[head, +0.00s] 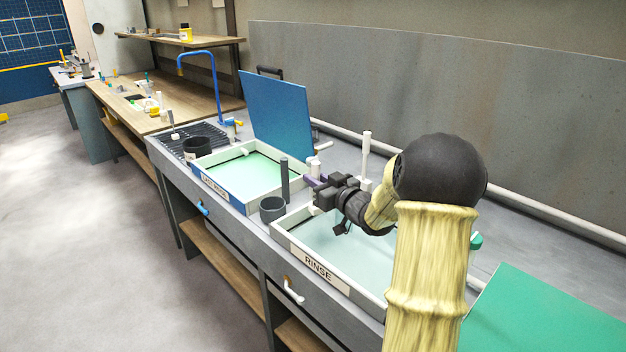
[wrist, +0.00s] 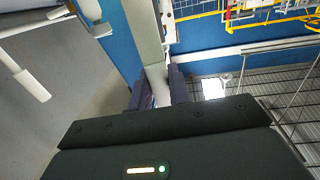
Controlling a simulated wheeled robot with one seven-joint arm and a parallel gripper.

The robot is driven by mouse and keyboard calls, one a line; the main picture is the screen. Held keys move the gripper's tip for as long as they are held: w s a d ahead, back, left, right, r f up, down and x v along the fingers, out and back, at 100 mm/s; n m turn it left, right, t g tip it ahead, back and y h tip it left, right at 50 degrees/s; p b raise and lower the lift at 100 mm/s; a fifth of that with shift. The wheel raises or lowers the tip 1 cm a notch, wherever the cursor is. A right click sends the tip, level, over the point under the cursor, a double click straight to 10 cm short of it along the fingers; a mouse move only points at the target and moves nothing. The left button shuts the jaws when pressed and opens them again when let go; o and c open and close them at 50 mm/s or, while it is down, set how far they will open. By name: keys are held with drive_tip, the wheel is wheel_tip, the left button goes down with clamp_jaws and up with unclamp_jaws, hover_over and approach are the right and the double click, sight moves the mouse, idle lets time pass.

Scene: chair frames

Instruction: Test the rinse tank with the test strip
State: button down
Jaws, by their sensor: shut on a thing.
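The rinse tank (head: 320,268), a pale open tray labelled RINSE, holds pale greenish liquid at the lower middle of the head view. My gripper (head: 313,184), with dark purple fingers, is above the counter near the tank's far left corner. In the wrist view the fingers (wrist: 160,92) are shut on a slim whitish piece (wrist: 156,74). It may be the test strip, but its far end merges with the background. In the head view the held piece is hard to make out beside small white containers (head: 313,166). My arm hides the tank's right part.
A second tray (head: 245,203) with green liquid and a raised blue lid (head: 277,112) stands left. A dark grey cup (head: 272,208) and a dark upright rod (head: 284,180) stand between the trays. A white upright rod (head: 365,155) stands behind my gripper. A green panel (head: 540,315) lies right.

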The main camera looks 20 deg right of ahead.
wheel_tip(320, 180, down, 20)
drive_tip(key=b, duration=1.5)
drive_tip(key=shift+r, duration=0.15)
drive_tip(key=shift+a, duration=0.1)
drive_tip(key=shift+w+a, duration=0.15)
drive_tip(key=shift+w, duration=0.5)
